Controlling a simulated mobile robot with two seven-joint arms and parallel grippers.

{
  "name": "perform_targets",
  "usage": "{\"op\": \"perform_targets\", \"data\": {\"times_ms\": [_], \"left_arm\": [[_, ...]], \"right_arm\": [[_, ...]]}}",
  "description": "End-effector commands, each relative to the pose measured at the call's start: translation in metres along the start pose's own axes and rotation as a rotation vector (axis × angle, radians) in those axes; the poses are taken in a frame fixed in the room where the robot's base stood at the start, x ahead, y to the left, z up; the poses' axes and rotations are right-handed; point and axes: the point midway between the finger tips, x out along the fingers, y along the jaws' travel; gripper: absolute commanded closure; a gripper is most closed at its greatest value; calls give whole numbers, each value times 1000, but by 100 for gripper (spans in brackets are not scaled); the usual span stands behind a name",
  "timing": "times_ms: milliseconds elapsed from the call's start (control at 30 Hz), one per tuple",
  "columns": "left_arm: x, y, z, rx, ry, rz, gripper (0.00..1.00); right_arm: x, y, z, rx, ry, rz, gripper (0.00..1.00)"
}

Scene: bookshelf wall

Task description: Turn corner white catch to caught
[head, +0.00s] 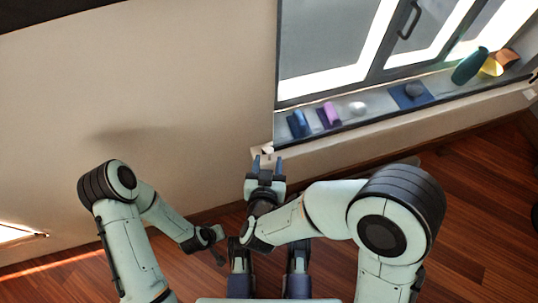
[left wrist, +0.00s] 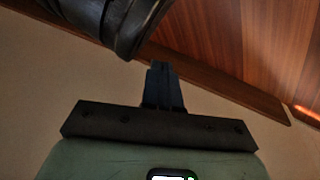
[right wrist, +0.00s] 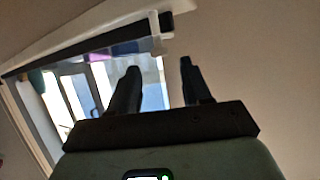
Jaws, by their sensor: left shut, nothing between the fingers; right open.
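A small white catch (head: 267,150) is at the left corner of the window sill, just beyond my right gripper (head: 267,164). Its exact turn is too small to tell. My right gripper is open and empty, its two fingers pointing at that corner. In the right wrist view, the fingers (right wrist: 160,66) stand apart below a small white part (right wrist: 161,46) at the end of the sill; contact cannot be told. My left gripper (head: 219,257) is low by the wall, away from the sill. The left wrist view shows its fingers (left wrist: 159,68) shut with nothing between them.
The sill (head: 375,122) holds a blue item (head: 299,124), a purple item (head: 329,115), a grey round thing on a blue mat (head: 405,104), a teal vase (head: 469,66) and a yellow item (head: 491,67). Another small white part (head: 530,94) is at the right. The wall (head: 150,90) is bare.

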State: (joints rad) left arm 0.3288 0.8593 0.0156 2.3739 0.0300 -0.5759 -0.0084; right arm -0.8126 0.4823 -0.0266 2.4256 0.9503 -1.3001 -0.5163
Motion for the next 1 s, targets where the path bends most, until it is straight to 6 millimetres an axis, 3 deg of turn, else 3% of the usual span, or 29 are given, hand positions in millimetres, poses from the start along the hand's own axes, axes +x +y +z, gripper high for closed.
{"op": "perform_targets", "data": {"times_ms": [200,600,633,767,1000], "left_arm": [[12,-14,19,-14,-59,-25,100],[14,-18,23,-19,-74,-32,100],[14,-18,23,-19,-74,-32,100],[14,-18,23,-19,-74,-32,100],[7,-11,16,-13,-52,-21,100]], "right_arm": [[30,0,1,0,0,1,52],[38,0,0,-1,1,0,52],[38,0,0,0,1,0,58],[37,0,0,0,1,0,100],[37,-2,-1,8,-1,22,100]]}}
